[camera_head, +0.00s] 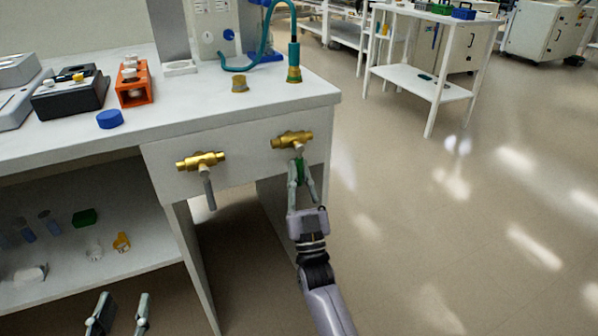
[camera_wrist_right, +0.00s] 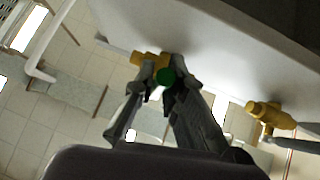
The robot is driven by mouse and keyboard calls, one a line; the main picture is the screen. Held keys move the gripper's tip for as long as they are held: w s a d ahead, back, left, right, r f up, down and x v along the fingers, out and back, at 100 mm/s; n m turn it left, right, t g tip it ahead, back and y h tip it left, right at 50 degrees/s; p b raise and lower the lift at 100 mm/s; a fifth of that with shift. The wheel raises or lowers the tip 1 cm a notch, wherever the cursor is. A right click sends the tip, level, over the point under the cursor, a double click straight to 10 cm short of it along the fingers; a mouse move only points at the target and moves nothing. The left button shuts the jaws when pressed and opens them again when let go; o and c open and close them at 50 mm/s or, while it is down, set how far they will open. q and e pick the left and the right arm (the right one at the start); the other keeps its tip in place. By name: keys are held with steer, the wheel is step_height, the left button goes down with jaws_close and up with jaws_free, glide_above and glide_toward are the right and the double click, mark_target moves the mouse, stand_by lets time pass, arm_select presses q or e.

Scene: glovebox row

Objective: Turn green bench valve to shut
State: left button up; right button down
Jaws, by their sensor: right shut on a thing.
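The green bench valve has a brass body (camera_head: 292,140) on the bench's front panel, at the right. Its green handle (camera_head: 301,170) hangs down from the body, mostly covered by my right gripper (camera_head: 301,175). My right gripper is shut on this handle from below. In the right wrist view, the handle's round green end (camera_wrist_right: 165,77) shows between the fingertips, with the brass body (camera_wrist_right: 150,60) behind it. My left gripper (camera_head: 118,312) is at the bottom left of the head view, below the bench shelf, with its fingers apart and nothing between them.
A second brass valve (camera_head: 200,161) with a grey handle (camera_head: 208,190) pointing down is to the left on the same panel. The bench top (camera_head: 190,115) carries an orange rack (camera_head: 133,85), a blue cap (camera_head: 110,119) and a hose (camera_head: 294,60).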

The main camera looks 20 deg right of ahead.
steer(key=c, duration=1.6)
jaws_free()
steer(key=shift+c, duration=0.2)
steer(key=v, duration=1.2)
